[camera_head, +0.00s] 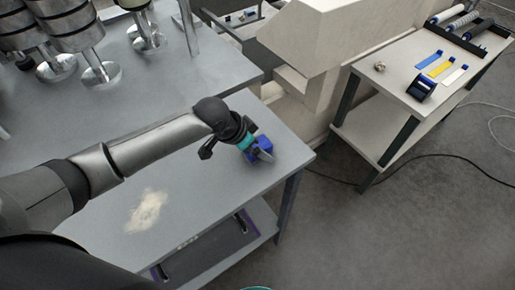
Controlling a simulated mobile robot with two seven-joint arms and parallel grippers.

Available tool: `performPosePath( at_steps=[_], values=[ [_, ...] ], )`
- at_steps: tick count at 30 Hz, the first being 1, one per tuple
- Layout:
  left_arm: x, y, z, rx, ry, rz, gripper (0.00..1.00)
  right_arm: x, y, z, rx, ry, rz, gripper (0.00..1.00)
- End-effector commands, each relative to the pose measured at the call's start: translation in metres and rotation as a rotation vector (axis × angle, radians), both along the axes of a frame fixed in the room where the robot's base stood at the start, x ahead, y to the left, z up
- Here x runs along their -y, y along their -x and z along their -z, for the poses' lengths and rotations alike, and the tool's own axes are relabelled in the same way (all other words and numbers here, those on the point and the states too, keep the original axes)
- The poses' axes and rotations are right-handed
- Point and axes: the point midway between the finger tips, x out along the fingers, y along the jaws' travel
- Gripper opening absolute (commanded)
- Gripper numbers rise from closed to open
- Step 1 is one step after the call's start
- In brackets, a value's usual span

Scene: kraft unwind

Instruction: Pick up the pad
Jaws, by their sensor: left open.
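A small blue object (264,143), which looks like the pad, is on the grey table (205,195) near its right corner. My left gripper (262,155) is at the blue object, pointing down at it. The gripper is open; its fingers are small here and partly overlap the blue object, so I cannot tell whether they touch it or straddle it. My right gripper is not in view.
A pale beige dusty patch (147,210) lies on the table under my left arm. Metal cylinders (70,35) stand at the upper left. A beige machine (325,40) is behind. A side bench (400,75) at the right holds rollers and coloured tools. A cable crosses the floor.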

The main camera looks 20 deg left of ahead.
Motion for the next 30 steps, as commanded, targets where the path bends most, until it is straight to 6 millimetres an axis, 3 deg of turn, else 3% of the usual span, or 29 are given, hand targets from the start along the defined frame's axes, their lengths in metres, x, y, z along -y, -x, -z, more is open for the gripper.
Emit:
performPosePath(
  at_steps=[8,30],
  values=[
    [0.0005,-0.0012,0.0022,0.001,-0.001,0.000,0.98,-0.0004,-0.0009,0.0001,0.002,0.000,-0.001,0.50],
    [0.0002,-0.0009,0.0022,0.000,-0.001,0.000,0.15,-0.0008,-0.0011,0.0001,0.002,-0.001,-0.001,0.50]
  ],
)
